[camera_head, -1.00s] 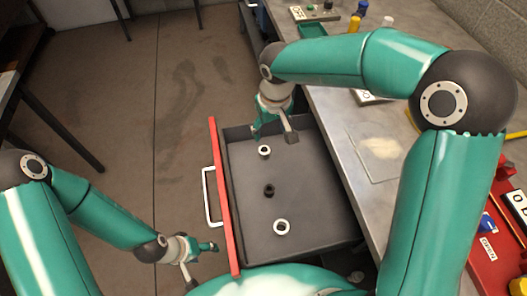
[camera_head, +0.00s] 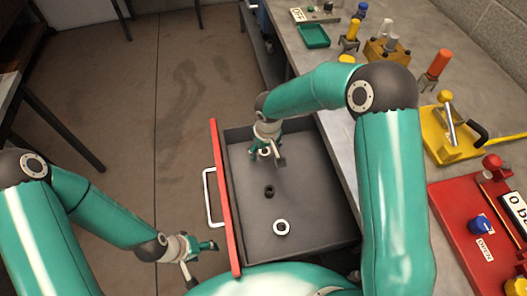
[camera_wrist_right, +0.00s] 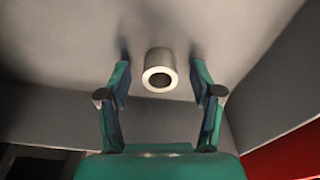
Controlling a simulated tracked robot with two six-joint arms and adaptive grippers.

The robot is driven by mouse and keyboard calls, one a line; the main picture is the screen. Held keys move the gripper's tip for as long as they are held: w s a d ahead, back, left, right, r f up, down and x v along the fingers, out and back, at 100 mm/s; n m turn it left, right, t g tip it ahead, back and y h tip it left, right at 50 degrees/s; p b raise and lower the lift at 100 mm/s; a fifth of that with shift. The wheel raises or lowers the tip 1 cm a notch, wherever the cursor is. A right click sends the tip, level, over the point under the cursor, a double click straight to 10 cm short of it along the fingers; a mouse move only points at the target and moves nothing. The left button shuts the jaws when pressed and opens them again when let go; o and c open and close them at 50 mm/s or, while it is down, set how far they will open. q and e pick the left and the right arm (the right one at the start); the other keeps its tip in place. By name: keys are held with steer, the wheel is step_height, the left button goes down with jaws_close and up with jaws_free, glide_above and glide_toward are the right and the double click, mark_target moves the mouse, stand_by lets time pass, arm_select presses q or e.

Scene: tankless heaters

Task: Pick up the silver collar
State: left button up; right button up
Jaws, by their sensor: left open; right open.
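A small silver collar (camera_wrist_right: 160,73) lies on the drawer floor between the fingers of my right gripper (camera_wrist_right: 160,88) in the right wrist view. The fingers are open, one on each side, with gaps to the collar. In the head view my right gripper (camera_head: 267,159) reaches down into the drawer and partly hides this collar (camera_head: 265,152). A dark collar (camera_head: 269,191) and a wider light ring (camera_head: 281,228) lie nearer in the same drawer. My left gripper (camera_head: 202,264) is open and empty, outside the drawer at the lower left.
The open grey drawer (camera_head: 318,225) has a red front (camera_head: 225,195) and a white handle (camera_head: 209,197). The workbench (camera_head: 345,150) on the right carries a green tray (camera_head: 313,37), a yellow clamp (camera_head: 452,132) and a red fixture (camera_head: 465,225). Floor left of the drawer is clear.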

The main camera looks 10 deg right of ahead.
steer(key=shift+f, duration=0.3)
jaws_close()
steer(key=shift+r, duration=0.15)
